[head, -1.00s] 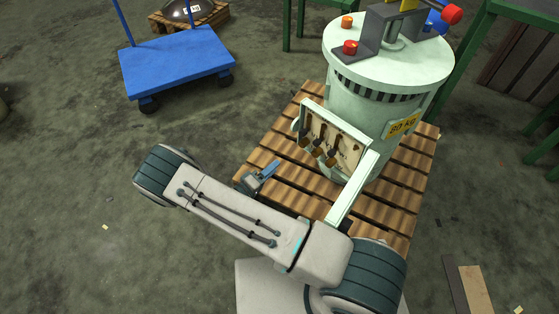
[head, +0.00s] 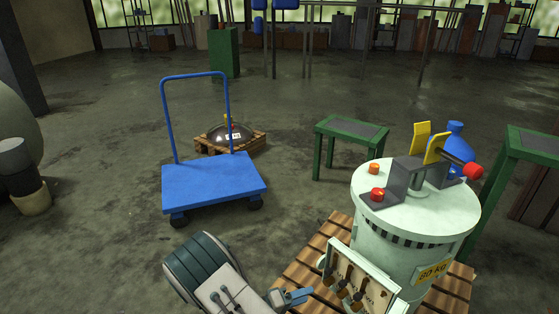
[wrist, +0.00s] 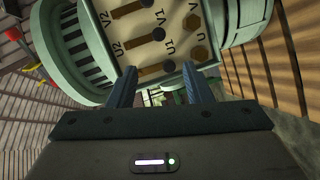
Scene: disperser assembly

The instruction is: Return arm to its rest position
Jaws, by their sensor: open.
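My arm shows at the bottom of the head view, bent, with a dark ribbed joint and a pale link. My gripper (head: 292,297) is in the head view beside the terminal panel (head: 352,285) of the pale green machine (head: 412,215). In the wrist view my gripper (wrist: 158,70) has its two blue-grey fingers apart with nothing held between them. The terminal panel (wrist: 160,30) lies ahead of the fingers, with bolts and labels such as U1, V1, U2 and V2. I cannot tell the exact gap between fingers and panel.
The machine stands on a wooden pallet (head: 320,262). A blue cart (head: 213,182) stands left of it, with a dark dome on a small pallet (head: 245,148) behind. Green tables (head: 350,133) stand behind and right. The floor left of the cart is open.

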